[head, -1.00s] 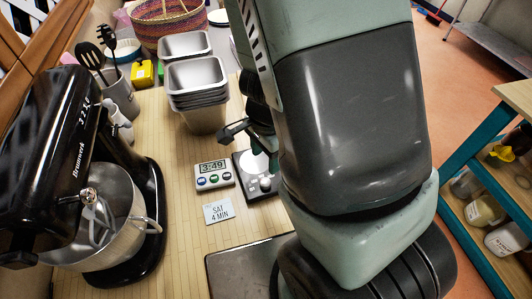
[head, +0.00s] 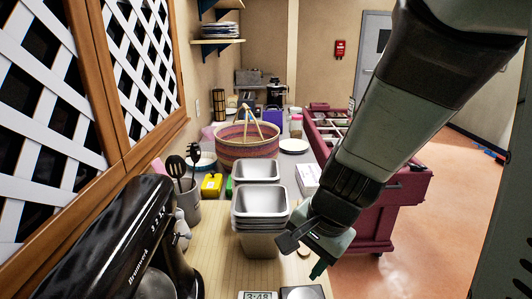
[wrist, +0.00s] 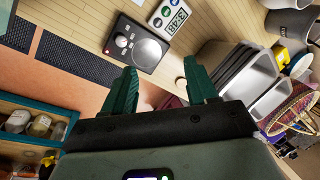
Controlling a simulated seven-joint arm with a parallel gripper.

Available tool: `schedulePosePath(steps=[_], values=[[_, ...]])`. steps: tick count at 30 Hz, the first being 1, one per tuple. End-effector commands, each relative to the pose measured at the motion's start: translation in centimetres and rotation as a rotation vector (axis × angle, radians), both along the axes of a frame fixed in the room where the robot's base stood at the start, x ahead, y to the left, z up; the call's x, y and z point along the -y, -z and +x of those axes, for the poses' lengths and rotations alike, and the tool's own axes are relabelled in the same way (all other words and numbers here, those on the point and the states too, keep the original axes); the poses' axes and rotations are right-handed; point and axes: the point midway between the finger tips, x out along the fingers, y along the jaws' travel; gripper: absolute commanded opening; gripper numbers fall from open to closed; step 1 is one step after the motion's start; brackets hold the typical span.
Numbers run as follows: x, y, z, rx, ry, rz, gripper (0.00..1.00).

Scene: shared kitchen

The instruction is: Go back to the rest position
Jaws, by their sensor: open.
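My gripper (wrist: 158,90) shows in the wrist view with its two green fingers spread wide and nothing between them. In the head view my gripper (head: 304,262) hangs from the arm just right of the stacked metal pans, above the wooden counter's right edge. Its fingers are partly hidden there by the gripper body.
Stacked metal pans (head: 260,206) stand close left of my gripper. A black stand mixer (head: 110,245) is at the lower left. A timer (head: 257,295) and a scale (head: 302,292) lie at the front. A maroon cart (head: 385,205) stands behind the arm; open floor (head: 450,240) lies right.

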Motion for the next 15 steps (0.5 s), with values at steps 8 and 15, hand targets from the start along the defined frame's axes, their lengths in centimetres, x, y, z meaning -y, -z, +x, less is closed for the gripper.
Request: schedulePosePath(steps=[8, 15], values=[[0.8, -10.9, -4.5, 0.242, -0.401, -0.137, 0.58], [3.1, -15.9, -9.2, 0.349, -0.600, -0.365, 0.58]])
